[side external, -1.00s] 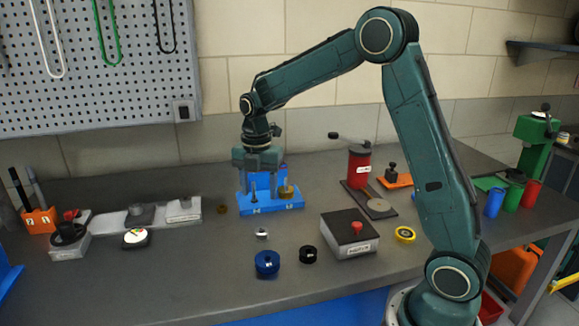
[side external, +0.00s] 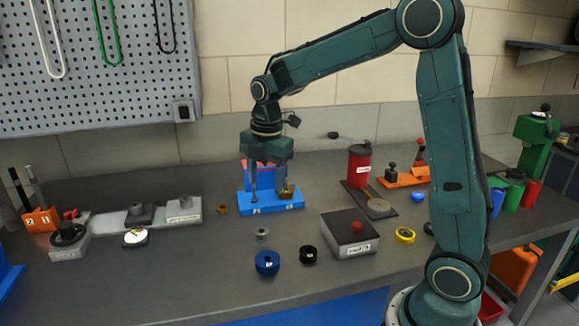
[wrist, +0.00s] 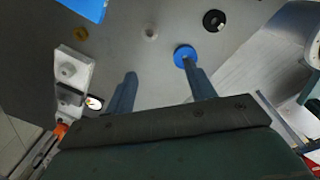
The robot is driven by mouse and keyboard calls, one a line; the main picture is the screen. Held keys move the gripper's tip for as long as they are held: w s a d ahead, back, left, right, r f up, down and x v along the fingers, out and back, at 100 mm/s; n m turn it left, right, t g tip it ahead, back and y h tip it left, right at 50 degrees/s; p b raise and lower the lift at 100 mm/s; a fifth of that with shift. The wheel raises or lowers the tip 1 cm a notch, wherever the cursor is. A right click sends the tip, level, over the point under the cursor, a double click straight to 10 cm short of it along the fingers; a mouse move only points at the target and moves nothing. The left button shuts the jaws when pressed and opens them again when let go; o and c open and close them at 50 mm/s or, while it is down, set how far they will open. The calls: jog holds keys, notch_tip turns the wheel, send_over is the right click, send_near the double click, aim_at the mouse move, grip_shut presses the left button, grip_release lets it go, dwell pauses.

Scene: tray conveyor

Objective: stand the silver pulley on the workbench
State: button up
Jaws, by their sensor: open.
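The silver pulley (side external: 262,233) is a small grey ring on the workbench (side external: 190,285), in front of the blue stand. It seems to lie flat with its hole up, but it is too small to be sure. It also shows in the wrist view (wrist: 150,31), beyond my fingertips and between their directions. My gripper (side external: 268,194) is open and empty. In the side view it hangs in line with the blue stand; its fingers overlap that stand in the picture. The wrist view shows both fingers (wrist: 157,68) spread apart.
The blue stand (side external: 258,210) has a brass piece (side external: 286,190) on it. A blue spool (side external: 267,262), a black spool (side external: 308,254) and a grey box with a red knob (side external: 350,243) stand near the pulley. The front left bench is clear.

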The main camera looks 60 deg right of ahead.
jog(key=s+a+r+m+t, duration=0.2)
jog(key=s+a+r+m, duration=0.1)
jog(key=s+m, duration=0.6)
jog(key=s+a+r+m+t, duration=0.2)
jog(key=s+m, duration=0.6)
jog(key=s, duration=0.6)
jog(key=shift+a+r+m+t, duration=0.4)
jog(key=shift+a+r, duration=0.25)
jog(key=shift+a, duration=0.05)
jog(key=shift+c, duration=0.2)
